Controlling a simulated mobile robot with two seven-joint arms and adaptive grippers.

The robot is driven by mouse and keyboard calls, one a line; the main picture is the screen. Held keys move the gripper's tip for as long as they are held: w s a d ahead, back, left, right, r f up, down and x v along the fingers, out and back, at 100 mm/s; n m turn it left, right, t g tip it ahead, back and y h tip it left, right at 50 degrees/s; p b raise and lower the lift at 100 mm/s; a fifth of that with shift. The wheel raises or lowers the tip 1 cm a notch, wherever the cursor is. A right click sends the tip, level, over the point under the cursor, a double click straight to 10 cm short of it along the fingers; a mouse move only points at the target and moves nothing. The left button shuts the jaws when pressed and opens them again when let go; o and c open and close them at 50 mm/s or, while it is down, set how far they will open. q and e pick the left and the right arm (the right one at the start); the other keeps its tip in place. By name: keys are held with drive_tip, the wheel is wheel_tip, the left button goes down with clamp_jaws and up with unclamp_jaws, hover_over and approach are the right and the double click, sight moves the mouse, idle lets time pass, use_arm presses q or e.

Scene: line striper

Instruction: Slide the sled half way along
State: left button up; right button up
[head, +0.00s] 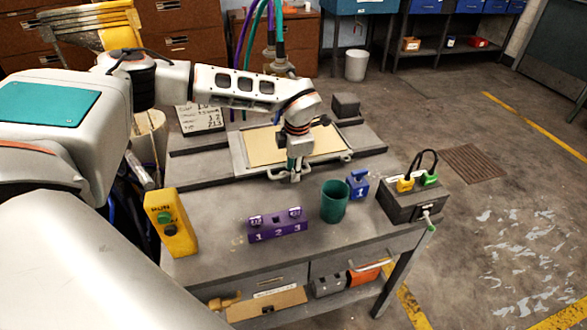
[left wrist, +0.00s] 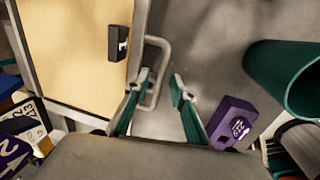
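The sled, a tan board (head: 300,146) in a grey frame, lies on the dark rail base at the back of the bench. In the left wrist view a loop handle (left wrist: 163,72) stands out from the sled's edge (left wrist: 141,30). My left gripper (head: 294,176) points down at the sled's near edge. In the left wrist view its fingertips (left wrist: 160,82) are apart, with the handle's outer bar seen between them. I cannot tell whether they touch it. My right gripper is not in view.
A purple block (head: 277,226) numbered 1 to 3, a green cup (head: 334,202), a blue tagged piece (head: 358,184) and a black box (head: 412,204) with plugs stand in front. A yellow RUN box (head: 171,224) is at the left. A small black block (left wrist: 118,43) sits on the board.

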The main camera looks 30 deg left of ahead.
use_arm(q)
clamp_jaws()
